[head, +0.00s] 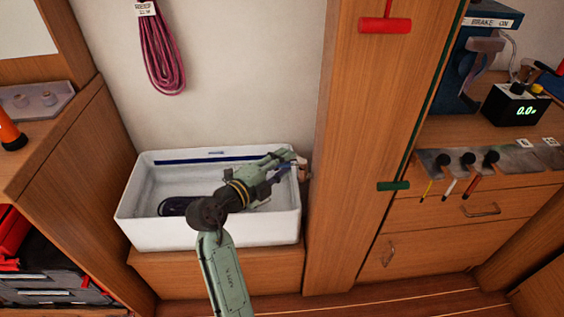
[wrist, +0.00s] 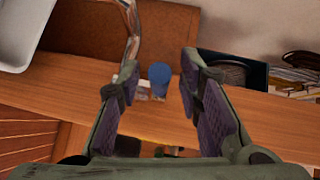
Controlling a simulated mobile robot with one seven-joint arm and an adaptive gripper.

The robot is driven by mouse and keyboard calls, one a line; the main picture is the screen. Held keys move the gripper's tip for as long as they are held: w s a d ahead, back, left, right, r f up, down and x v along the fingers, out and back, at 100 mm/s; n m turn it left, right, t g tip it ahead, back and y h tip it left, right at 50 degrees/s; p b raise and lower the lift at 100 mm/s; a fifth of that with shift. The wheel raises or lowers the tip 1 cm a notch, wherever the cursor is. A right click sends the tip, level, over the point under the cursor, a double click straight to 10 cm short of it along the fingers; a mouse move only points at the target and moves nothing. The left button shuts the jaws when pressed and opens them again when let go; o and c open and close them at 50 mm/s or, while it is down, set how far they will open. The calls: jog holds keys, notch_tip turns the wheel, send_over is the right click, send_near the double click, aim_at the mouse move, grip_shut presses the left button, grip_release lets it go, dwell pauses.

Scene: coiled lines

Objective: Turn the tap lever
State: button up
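My gripper (wrist: 158,85) is open, with its two dark-padded fingers apart. In the wrist view, a rounded blue knob (wrist: 160,76), which looks like the tap lever's end, shows in the gap between the fingers, with no clear contact. A curved metal pipe (wrist: 132,42), apparently the tap's spout, rises beside the left finger. In the head view my gripper (head: 287,162) is over the right end of the white basin (head: 225,233). It hides most of the tap there, and the lever cannot be made out.
A dark coiled line (head: 176,206) lies in the basin. A wooden post (head: 352,150) stands close to the right of my gripper. A pink coil (head: 162,50) hangs on the wall. A dark blue box (wrist: 235,72) stands on the wood in the wrist view.

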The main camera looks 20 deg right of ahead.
grip_shut()
dwell(0.4)
dwell(0.4)
